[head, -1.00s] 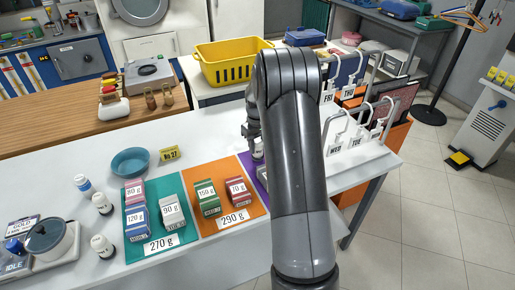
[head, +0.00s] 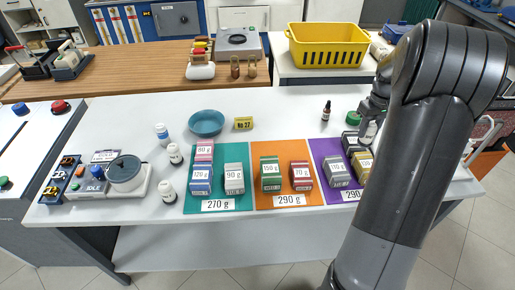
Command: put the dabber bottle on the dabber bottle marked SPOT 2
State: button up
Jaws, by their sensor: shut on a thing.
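My gripper (head: 370,118) is at the right of the white table, above the far end of the purple mat. It is shut on a small white bottle (head: 371,131), partly hidden by the fingers and my arm. Three small white bottles stand on the left of the table: one with a blue cap (head: 161,133), one with a dark cap (head: 175,154), and another with a dark cap (head: 168,191) nearer the front. Their labels are too small to read, so I cannot tell which is marked SPOT 2.
Teal (head: 240,199), orange (head: 283,185) and purple (head: 329,152) mats carry small weight-marked boxes. The table's middle back is clear.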

jog(key=w+a+r+n, duration=0.2)
jog(key=a+n, duration=0.1)
jog(key=a, duration=1)
jog(key=w+a+r+n, duration=0.2)
jog(key=a+n, duration=0.1)
jog(key=a, duration=0.9)
jog(key=s+a+r+n, duration=0.1)
jog(key=s+a+n, duration=0.1)
jog(key=a, duration=0.5)
jog(key=s+a+r+n, duration=0.1)
jog(key=s+a+n, duration=0.1)
jog(key=a, duration=0.6)
jog(key=n, duration=0.3)
send_over(164, 184)
notch_tip(164, 184, down, 4)
jog(key=shift+f, duration=2.15)
jog(key=shift+f, duration=0.1)
